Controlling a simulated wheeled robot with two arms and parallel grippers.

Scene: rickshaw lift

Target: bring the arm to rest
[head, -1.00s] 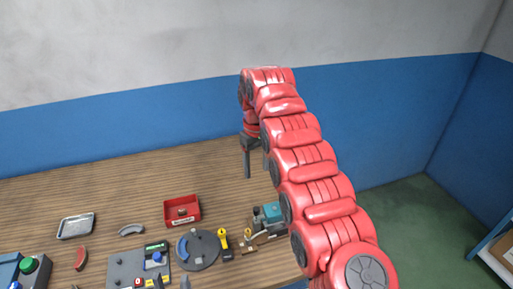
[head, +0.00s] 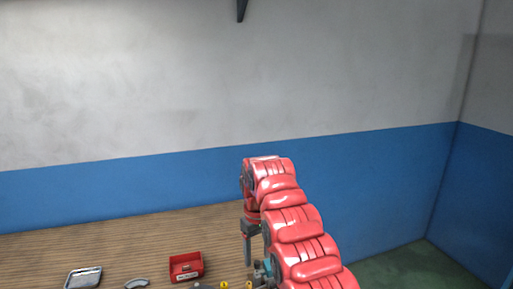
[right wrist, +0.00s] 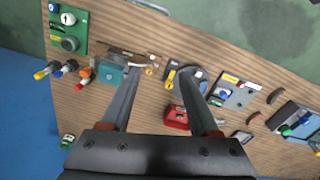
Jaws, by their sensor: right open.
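My right arm (head: 290,225) is the red segmented one, coming in from the lower right of the head view and reaching over the table. Its right gripper (head: 250,258) hangs downward over the table, partly hidden by the arm. In the right wrist view the two dark fingers of the gripper (right wrist: 162,85) are spread apart, with nothing between them but the table far below. My left gripper is not in view.
The wooden table (head: 120,240) shows at lower left. A red bin (head: 186,266), a grey tray (head: 84,277) and a grey curved piece (head: 137,283) are on it. A teal device (right wrist: 107,74) and a green panel (right wrist: 68,30) show in the right wrist view.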

